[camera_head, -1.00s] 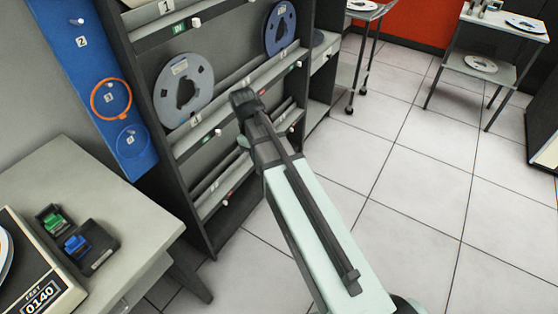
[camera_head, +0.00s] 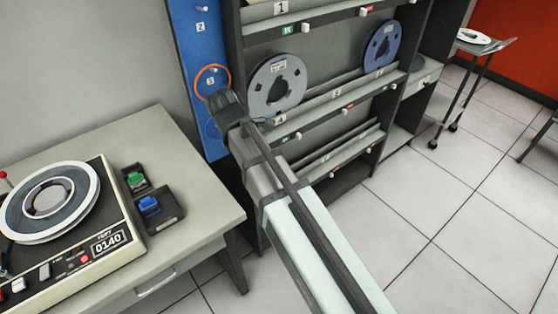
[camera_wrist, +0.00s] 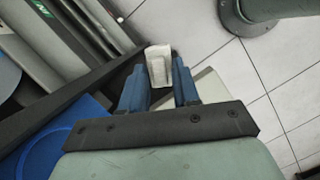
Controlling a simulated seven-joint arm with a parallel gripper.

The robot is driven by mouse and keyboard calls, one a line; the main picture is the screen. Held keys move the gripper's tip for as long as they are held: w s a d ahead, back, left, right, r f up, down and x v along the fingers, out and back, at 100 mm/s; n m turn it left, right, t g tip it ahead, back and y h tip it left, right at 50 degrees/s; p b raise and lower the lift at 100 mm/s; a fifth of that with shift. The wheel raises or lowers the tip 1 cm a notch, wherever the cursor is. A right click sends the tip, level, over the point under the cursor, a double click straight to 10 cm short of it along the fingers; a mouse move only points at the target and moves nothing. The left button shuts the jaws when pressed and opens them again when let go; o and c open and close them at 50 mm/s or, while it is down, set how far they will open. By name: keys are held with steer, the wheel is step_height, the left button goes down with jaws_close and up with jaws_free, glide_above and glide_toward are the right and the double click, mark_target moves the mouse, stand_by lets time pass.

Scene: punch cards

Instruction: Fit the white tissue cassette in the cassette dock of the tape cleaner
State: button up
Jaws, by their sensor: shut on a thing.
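The white tissue cassette (camera_wrist: 158,72) is between the blue fingers of my gripper (camera_wrist: 160,65) in the wrist view, with its end showing past the fingertips. My gripper is shut on it. In the head view my arm reaches up to the blue board, and the fingers and cassette are hidden. A machine with a reel and a counter reading 0140, apparently the tape cleaner (camera_head: 112,222), stands on the grey table at left. I cannot make out its cassette dock.
A dark holder (camera_head: 168,222) with a green and a blue block sits right of the machine on the table (camera_head: 208,208). A reel rack (camera_head: 335,62) and blue pegboard (camera_head: 190,50) stand behind my arm. A trolley (camera_head: 490,50) is far right. Tiled floor is open at right.

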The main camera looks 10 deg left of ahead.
steer(key=s+a+r+n+y, duration=0.1)
steer(key=s+a+r+n, duration=0.2)
steer(key=a, duration=1.2)
steer(key=s+a+r+n+t+y, duration=0.1)
steer(key=s+a+r+n, duration=0.2)
steer(key=s+a+n, duration=0.6)
steer(key=s+a+r+n+t+y, duration=0.1)
steer(key=s+a+n, duration=0.6)
steer(key=s+a, duration=0.8)
steer(key=shift+s+a+r+y, duration=0.1)
steer(key=shift+a+r+y, duration=0.2)
steer(key=shift+a, duration=0.85)
steer(key=shift+w+a+r+y, duration=0.1)
steer(key=shift+a+r, duration=0.3)
steer(key=shift+a, duration=0.8)
steer(key=shift+s+a+r+y, duration=0.1)
steer(key=shift+a+r+y, duration=0.2)
steer(key=shift+a, duration=0.85)
steer(key=s+a+r+n+y, duration=0.1)
steer(key=s+a+n, duration=0.1)
steer(key=s+a, duration=0.4)
steer(key=s+a+r+n, duration=0.1)
steer(key=s+a+n, duration=0.2)
steer(key=s, duration=0.5)
steer(key=shift+a+f, duration=0.2)
steer(key=shift+f, duration=2.45)
steer(key=shift+f, duration=1.6)
steer(key=o, duration=1)
steer(key=shift+c, duration=0.3)
